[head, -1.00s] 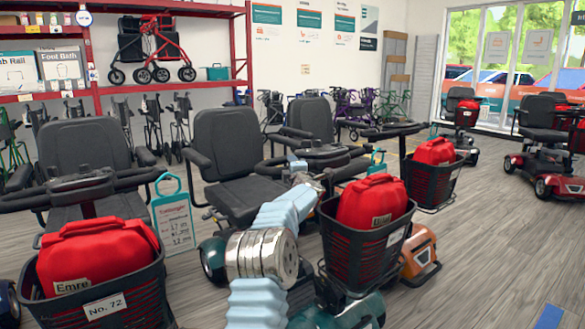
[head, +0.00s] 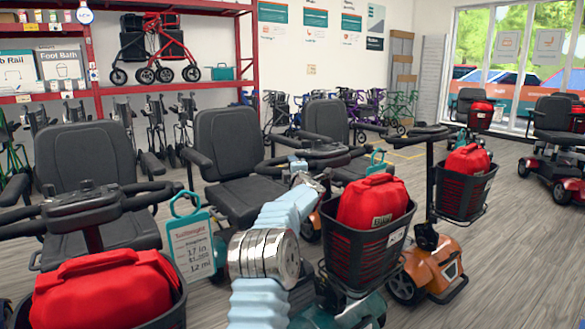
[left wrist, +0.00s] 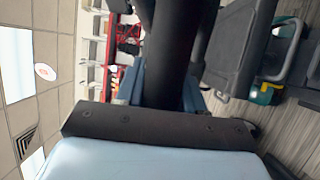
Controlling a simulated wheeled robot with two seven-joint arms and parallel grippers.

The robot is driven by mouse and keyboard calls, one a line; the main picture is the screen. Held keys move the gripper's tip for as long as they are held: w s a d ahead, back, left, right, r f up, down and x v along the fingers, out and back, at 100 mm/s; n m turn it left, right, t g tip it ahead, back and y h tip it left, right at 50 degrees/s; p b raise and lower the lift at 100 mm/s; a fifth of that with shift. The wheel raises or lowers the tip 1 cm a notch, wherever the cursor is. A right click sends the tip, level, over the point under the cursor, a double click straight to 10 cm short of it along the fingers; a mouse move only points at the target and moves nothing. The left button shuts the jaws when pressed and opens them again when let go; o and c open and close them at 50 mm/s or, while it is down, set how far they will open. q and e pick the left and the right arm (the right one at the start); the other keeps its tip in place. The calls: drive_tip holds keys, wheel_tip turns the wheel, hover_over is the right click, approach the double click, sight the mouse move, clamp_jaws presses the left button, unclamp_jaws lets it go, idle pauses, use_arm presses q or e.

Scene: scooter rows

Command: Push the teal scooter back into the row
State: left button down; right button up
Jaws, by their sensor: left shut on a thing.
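The teal scooter (head: 362,312) stands in the centre foreground of the head view. Its black basket (head: 360,258) holds a red bag (head: 374,203), and its dark seat (head: 228,140) is behind. In the left wrist view my left gripper (left wrist: 160,95) is shut around a dark post (left wrist: 178,45), which appears to be the scooter's tiller. My right gripper is out of view.
An orange scooter (head: 438,268) stands close on the right. A scooter with a red bag (head: 100,292) is on the left, with a teal-framed sign (head: 190,245) between. Red shelving (head: 250,60) and walkers line the back. Open floor (head: 520,240) lies right.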

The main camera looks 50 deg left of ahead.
use_arm(q)
drive_tip(key=shift+s+a+f, duration=0.15)
drive_tip(key=shift+a, duration=0.05)
drive_tip(key=c, duration=0.8)
unclamp_jaws()
drive_tip(key=shift+d, duration=0.1)
drive_tip(key=shift+s+d+b, duration=0.15)
drive_tip(key=shift+d+b, duration=0.25)
drive_tip(key=shift+d, duration=0.1)
drive_tip(key=b+v, duration=0.3)
drive_tip(key=v, duration=0.9)
drive_tip(key=shift+s+d, duration=0.25)
drive_tip(key=shift+d, duration=0.05)
